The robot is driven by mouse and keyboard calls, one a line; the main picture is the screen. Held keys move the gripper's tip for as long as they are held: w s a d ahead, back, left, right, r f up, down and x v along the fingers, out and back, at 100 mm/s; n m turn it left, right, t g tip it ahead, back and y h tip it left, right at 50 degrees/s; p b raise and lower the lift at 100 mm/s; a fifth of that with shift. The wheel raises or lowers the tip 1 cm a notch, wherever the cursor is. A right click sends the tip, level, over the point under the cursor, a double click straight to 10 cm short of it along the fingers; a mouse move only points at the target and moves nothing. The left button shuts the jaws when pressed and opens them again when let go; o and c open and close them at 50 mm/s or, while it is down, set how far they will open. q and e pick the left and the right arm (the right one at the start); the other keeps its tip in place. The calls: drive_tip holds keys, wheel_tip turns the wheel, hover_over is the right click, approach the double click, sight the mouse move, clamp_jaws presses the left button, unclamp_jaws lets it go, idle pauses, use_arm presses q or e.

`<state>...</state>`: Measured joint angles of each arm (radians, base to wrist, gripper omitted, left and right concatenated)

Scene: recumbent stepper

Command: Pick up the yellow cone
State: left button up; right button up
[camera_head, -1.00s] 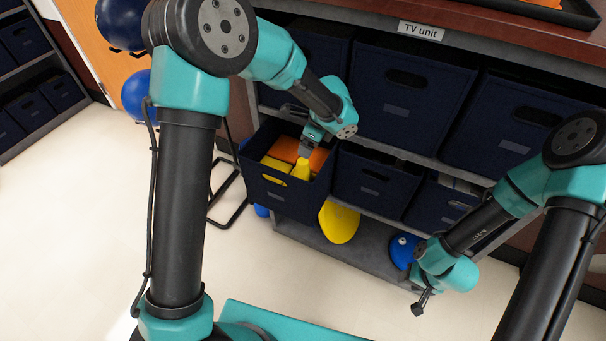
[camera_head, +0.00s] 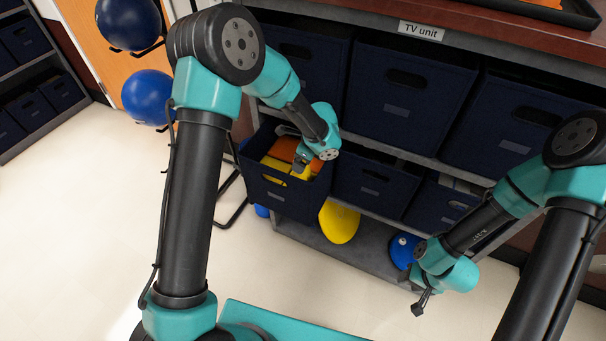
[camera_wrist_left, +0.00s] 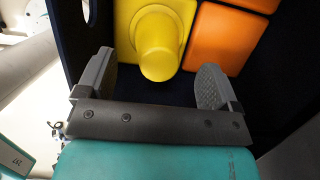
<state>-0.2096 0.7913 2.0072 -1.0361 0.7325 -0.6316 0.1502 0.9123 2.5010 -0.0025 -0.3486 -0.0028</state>
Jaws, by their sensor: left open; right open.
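The yellow cone (camera_wrist_left: 158,50) with a square base stands inside a dark blue bin. In the head view the cone (camera_head: 300,173) is partly hidden by my left gripper (camera_head: 299,160). In the left wrist view my left gripper (camera_wrist_left: 160,88) is open and empty, with its two fingers apart on either side of the cone's tip. The fingers do not touch the cone. My right gripper (camera_head: 424,301) is low at the right, in front of the shelf and far from the cone; it holds nothing.
The dark blue bin (camera_head: 285,199) also holds orange blocks (camera_wrist_left: 224,36) beside the cone. More dark bins (camera_head: 371,186) fill the shelf unit to the right. A yellow disc (camera_head: 339,222) and a blue domed object (camera_head: 403,250) sit on the lowest shelf. Open floor lies at the left.

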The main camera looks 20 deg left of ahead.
use_arm(q)
drive_tip(key=x, duration=0.4)
drive_tip(key=shift+f, duration=0.45)
drive_tip(key=shift+c, duration=0.2)
drive_tip(key=c, duration=1)
drive_tip(key=shift+r, duration=0.1)
wheel_tip(320, 180, up, 10)
drive_tip(key=shift+f, duration=0.1)
